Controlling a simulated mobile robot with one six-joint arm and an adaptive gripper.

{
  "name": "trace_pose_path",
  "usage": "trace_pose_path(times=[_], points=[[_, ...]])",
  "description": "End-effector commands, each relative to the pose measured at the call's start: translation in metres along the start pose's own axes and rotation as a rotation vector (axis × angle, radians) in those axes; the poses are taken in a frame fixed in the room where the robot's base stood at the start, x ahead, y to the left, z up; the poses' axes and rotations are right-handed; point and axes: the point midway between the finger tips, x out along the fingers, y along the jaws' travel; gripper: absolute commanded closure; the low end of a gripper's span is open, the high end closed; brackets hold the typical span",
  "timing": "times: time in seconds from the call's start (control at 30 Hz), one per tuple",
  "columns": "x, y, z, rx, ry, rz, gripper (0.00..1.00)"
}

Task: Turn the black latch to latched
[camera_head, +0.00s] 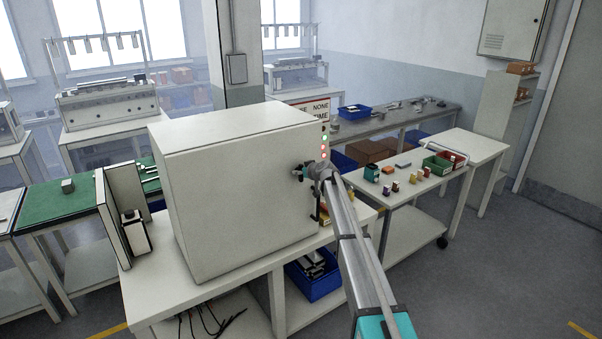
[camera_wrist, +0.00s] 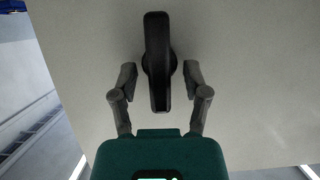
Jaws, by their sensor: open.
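The black latch (camera_wrist: 156,50) is a long rounded handle on a round base against a pale flat panel (camera_wrist: 245,90). It points up and down in the wrist view. My gripper (camera_wrist: 160,74) has its two grey fingers apart, one on each side of the latch's lower half, with a visible gap on both sides. In the head view my gripper (camera_head: 306,171) is at the right side of a large white cabinet (camera_head: 235,200). The latch cannot be clearly told from my dark fingers there.
Red and green lights (camera_head: 324,146) sit near the cabinet's right edge. The cabinet stands on a white bench (camera_head: 150,295) with a blue bin (camera_head: 313,277) below. A side table (camera_head: 400,198) at right holds small jars and a green bin (camera_head: 437,165). The floor at right is clear.

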Motion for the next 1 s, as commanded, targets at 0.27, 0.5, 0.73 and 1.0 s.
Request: trace_pose_path(times=[0.27, 0.5, 0.73, 1.0], points=[[-0.0002, -0.0001, 0.0000, 0.000, 0.000, 0.000, 0.75], [0.0000, -0.0001, 0.0000, 0.000, 0.000, -0.001, 1.00], [0.0002, 0.0006, 0.0003, 0.026, 0.000, -0.011, 1.00], [0.0010, 0.0021, 0.0011, 0.138, 0.002, -0.058, 1.00]])
